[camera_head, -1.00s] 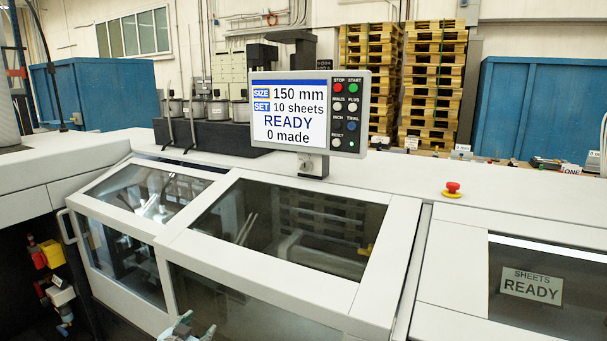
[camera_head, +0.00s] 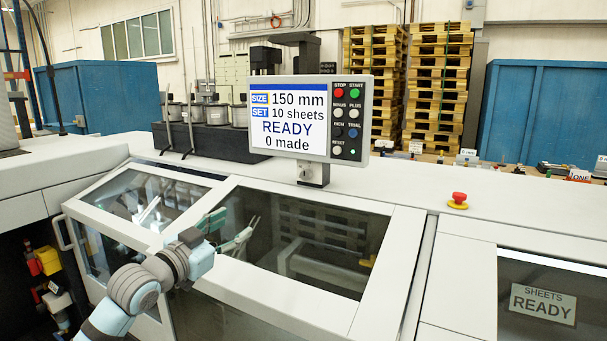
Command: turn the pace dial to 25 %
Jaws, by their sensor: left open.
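No pace dial can be made out for certain. The control panel (camera_head: 312,118) stands on a post above the machine's white top. Its screen (camera_head: 290,115) reads 150 mm, 10 sheets, READY and 0 made. Its button column (camera_head: 346,120) has labels such as STOP, START, MINUS, PLUS, TRIAL and RESET. My left gripper (camera_head: 232,226) is open and empty, in front of the machine's middle window and below and left of the panel. It appears to touch nothing. My right gripper is not in view.
Glazed covers (camera_head: 392,255) with white frames fill the machine's front. A red emergency stop button (camera_head: 459,198) sits on the white top at right. A SHEETS READY sign (camera_head: 543,304) shows behind the right window. The white top around the panel's post is mostly clear.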

